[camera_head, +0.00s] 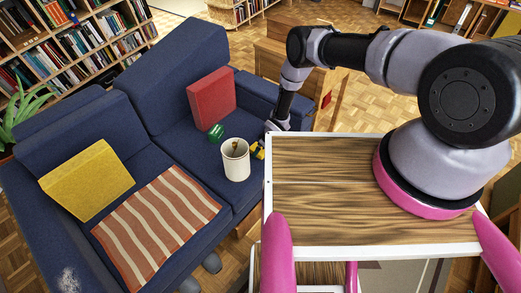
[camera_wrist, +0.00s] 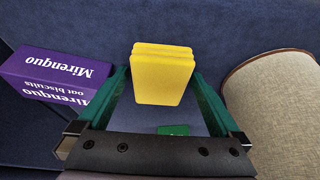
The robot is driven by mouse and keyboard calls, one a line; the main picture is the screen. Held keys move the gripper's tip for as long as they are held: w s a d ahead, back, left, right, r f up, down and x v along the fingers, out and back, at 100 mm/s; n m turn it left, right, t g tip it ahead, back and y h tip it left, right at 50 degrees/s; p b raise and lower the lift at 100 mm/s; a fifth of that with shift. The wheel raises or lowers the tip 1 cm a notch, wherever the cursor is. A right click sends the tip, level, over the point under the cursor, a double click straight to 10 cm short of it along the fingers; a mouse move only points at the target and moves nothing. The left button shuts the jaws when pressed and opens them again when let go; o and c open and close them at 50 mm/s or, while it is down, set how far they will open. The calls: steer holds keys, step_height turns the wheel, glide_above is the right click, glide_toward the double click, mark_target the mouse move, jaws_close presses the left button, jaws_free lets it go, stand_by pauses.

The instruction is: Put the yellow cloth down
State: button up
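The yellow cloth (camera_wrist: 163,77) is a thick folded pad. In the wrist view it sits between the fingertips of my gripper (camera_wrist: 161,76), its sides at the two green fingers. My gripper looks shut on it. In the head view my gripper (camera_head: 264,142) hangs at the right part of the blue sofa, beside a white canister; a small yellow patch shows there, partly hidden. I cannot tell how high the cloth is above the seat.
The sofa (camera_head: 172,47) bears a yellow cushion (camera_head: 86,180), a striped blanket (camera_head: 157,222), a red cushion (camera_head: 211,97), a green item (camera_head: 216,132) and the canister (camera_head: 235,161). The wrist view shows a purple biscuit box (camera_wrist: 55,80) left and a beige rounded object (camera_wrist: 275,105) right.

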steer(key=shift+r, duration=0.3)
steer(key=v, duration=1.1)
steer(key=shift+d+r, duration=0.15)
steer(key=shift+r, duration=0.25)
steer(key=shift+s, duration=0.1)
